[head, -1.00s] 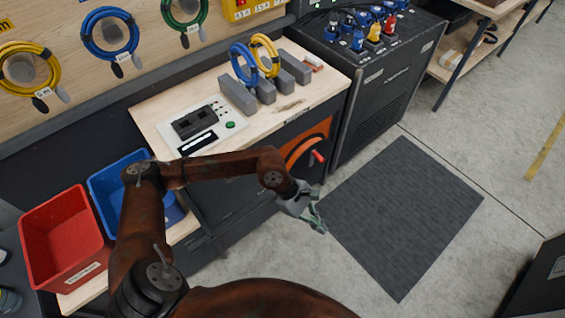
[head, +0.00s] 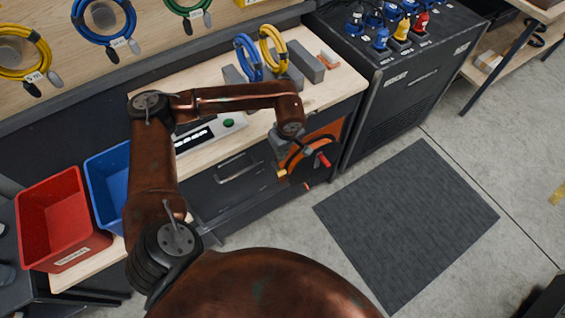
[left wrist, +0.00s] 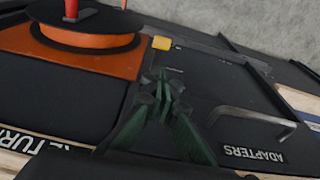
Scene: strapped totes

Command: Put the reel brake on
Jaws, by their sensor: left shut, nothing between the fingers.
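The reel (head: 298,158) sits on an orange panel in the front of the bench, with a red crank handle (head: 322,160). In the left wrist view the reel (left wrist: 88,28) is at the top left. A yellow piece (left wrist: 162,43), which looks like the brake lever's grip, is beside the reel's rim; it also shows in the head view (head: 281,173). My left gripper (head: 281,155) is in front of the reel panel, partly hidden by its own arm. In the wrist view its green fingers (left wrist: 163,82) are shut and empty, apart from the yellow piece. My right gripper is out of view.
A drawer marked ADAPTERS with a bar handle (left wrist: 245,118) is beside the reel panel. A red bin (head: 62,225) and a blue bin (head: 108,180) stand at the left. A black cabinet (head: 400,90) stands right of the bench. The mat (head: 410,225) is clear.

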